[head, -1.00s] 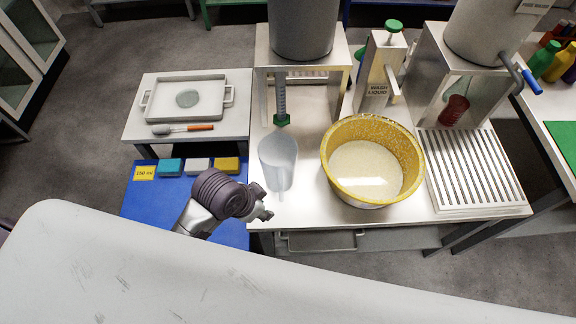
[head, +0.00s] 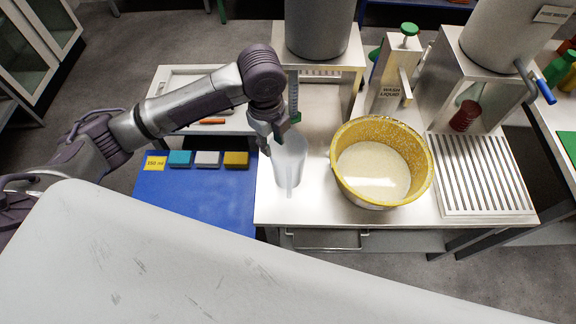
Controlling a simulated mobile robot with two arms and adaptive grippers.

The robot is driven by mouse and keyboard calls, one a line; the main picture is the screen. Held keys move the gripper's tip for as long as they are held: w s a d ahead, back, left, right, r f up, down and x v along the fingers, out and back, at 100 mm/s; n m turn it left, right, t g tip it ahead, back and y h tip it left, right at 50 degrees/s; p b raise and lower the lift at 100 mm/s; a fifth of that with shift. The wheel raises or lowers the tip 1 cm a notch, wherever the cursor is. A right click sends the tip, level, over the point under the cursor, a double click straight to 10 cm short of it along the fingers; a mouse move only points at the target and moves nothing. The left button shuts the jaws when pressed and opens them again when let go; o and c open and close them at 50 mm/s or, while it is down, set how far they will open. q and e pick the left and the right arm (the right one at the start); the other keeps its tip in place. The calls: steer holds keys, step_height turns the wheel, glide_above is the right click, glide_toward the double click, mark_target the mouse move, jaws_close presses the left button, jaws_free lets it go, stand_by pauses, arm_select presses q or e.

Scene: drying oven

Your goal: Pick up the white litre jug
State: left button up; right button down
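The white litre jug (head: 290,165) is translucent and stands on the steel bench, left of the yellow bowl. My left arm reaches in from the left above the blue surface. My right gripper is not in view.
The yellow bowl (head: 426,165) of pale material stands right of the jug. A slatted steel rack (head: 480,175) is farther right. A green-tipped dispenser (head: 294,100) hangs just behind the jug. Coloured blocks lie on the blue surface (head: 195,200). The bench in front of the jug is clear.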

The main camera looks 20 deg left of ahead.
mark_target(274, 158)
arm_select(q)
steer(key=f, duration=0.8)
steer(key=shift+w+f, duration=0.15)
steer(key=shift+w, duration=0.05)
steer(key=shift+w+f+p, duration=0.15)
steer(key=shift+f+p, duration=0.65)
steer(key=shift+f, duration=1.85)
jaws_close()
